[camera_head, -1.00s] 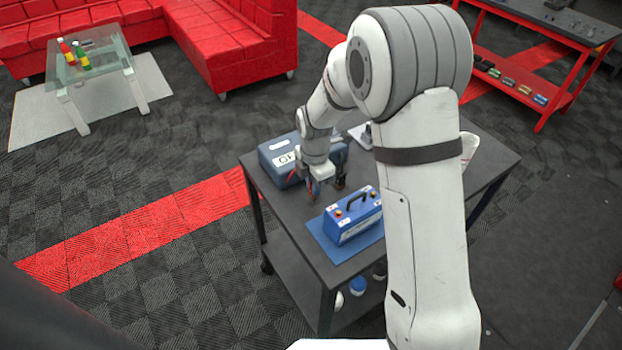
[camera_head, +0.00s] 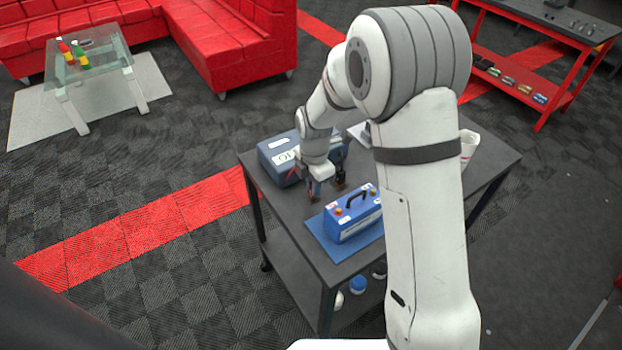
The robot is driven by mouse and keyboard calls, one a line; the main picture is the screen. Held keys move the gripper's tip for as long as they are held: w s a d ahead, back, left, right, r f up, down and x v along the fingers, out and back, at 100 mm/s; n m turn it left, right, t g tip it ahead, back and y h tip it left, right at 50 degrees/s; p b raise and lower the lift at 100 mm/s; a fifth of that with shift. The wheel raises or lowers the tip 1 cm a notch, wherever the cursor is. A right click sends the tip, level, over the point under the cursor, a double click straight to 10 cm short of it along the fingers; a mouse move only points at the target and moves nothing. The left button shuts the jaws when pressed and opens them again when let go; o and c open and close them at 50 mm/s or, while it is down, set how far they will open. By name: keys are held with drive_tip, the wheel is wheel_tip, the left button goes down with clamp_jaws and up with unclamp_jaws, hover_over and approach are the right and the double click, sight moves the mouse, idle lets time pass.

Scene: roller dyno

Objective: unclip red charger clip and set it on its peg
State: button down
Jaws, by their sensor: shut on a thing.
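My gripper (camera_head: 314,196) points down over the cart, just behind and left of the blue battery (camera_head: 354,216). It is shut on a small red piece, which I take to be the red charger clip; it is tiny here and partly hidden by the fingers. The battery has a black handle and orange-red terminal spots on top, and sits on a blue mat (camera_head: 327,246). The grey-blue charger (camera_head: 270,150) with a white label stands behind at the left, partly covered by my arm. A dark clip-like shape (camera_head: 339,184) shows right of the gripper. I cannot make out the peg.
The dark cart top (camera_head: 490,165) is partly hidden by my arm; a white item (camera_head: 470,143) stands at its right. Bottles (camera_head: 357,286) sit on its lower shelf. A red workbench (camera_head: 560,100) is at back right, a glass table (camera_head: 88,68) and red sofa at back left.

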drive_tip(key=shift+f+b, duration=0.3)
drive_tip(key=shift+f, duration=0.1)
idle(0.7)
drive_tip(key=c, duration=1.3)
unclamp_jaws()
wheel_tip(320, 180, up, 8)
drive_tip(key=shift+w+a+f, duration=0.1)
